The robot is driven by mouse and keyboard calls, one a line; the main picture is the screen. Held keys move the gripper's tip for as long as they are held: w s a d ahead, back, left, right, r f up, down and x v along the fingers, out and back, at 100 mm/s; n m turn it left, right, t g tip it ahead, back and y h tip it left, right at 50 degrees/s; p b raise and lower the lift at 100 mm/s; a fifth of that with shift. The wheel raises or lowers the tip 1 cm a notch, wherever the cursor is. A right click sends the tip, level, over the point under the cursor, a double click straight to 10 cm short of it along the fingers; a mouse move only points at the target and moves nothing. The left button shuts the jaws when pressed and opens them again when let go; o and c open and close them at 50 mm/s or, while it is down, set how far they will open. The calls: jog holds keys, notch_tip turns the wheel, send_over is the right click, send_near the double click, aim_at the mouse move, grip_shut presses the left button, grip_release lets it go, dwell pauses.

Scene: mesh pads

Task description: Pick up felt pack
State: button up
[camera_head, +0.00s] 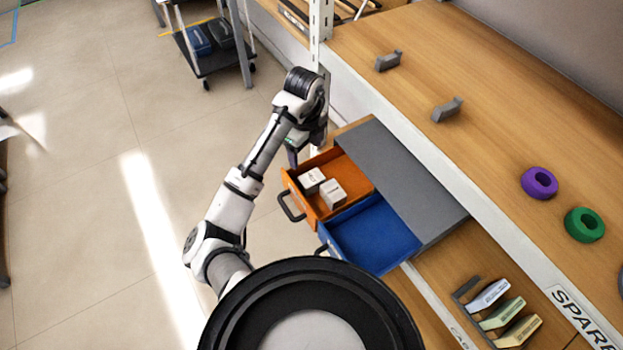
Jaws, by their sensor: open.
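Two small white packs lie side by side in the open orange drawer (355,178). The left pack (312,180) and the right pack (332,194) both carry printed labels too small to read surely, so I cannot tell which is the felt pack. My gripper (292,160) is open and points down at the drawer's upper-left edge. It is up and left of the packs, apart from them. The gripper is small in the picture and partly hidden by my wrist.
An open, empty blue drawer (375,235) is beside the orange one, under a grey cabinet top (405,175). Purple (539,183) and green (585,225) rings lie on the wooden shelf. A cart (215,57) stands at the back.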

jog(key=d+m, duration=0.2)
jog(key=m, duration=0.2)
jog(key=b, duration=0.3)
send_over(312, 178)
notch_tip(312, 178, down, 8)
jog(key=shift+w+d+r, duration=0.1)
jog(key=shift+d, duration=0.05)
jog(key=shift+a+f+b, duration=0.2)
jog(key=shift+f+b, duration=1.15)
jog(key=shift+f, duration=1.6)
jog(key=c, duration=0.8)
